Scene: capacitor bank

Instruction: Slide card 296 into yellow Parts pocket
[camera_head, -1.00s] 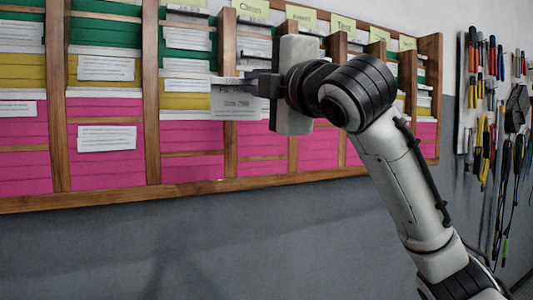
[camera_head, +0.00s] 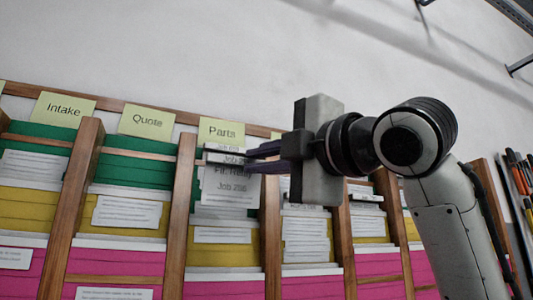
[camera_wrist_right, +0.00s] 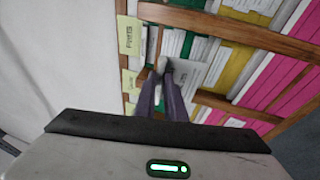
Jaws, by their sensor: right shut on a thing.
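Card 296 (camera_head: 232,186) is a pale sheet with dark print reading "Job 296". It hangs upright in front of the Parts column, below the Parts label (camera_head: 221,132), at the height of the green pocket. My right gripper (camera_head: 212,156) is shut on its top edge. The yellow Parts pocket (camera_head: 225,250) is lower in that column, with a white card in it. In the right wrist view the dark fingers (camera_wrist_right: 164,72) hold the card (camera_wrist_right: 189,76) near the Parts label (camera_wrist_right: 130,36). My left gripper is out of view.
The wooden rack (camera_head: 82,170) has posts on both sides of each column. Pink pockets (camera_head: 224,289) sit below the yellow ones. Neighbouring columns under Intake (camera_head: 63,108) and Quote (camera_head: 147,122) hold cards. Hand tools (camera_head: 518,175) hang at the right. The wall above is bare.

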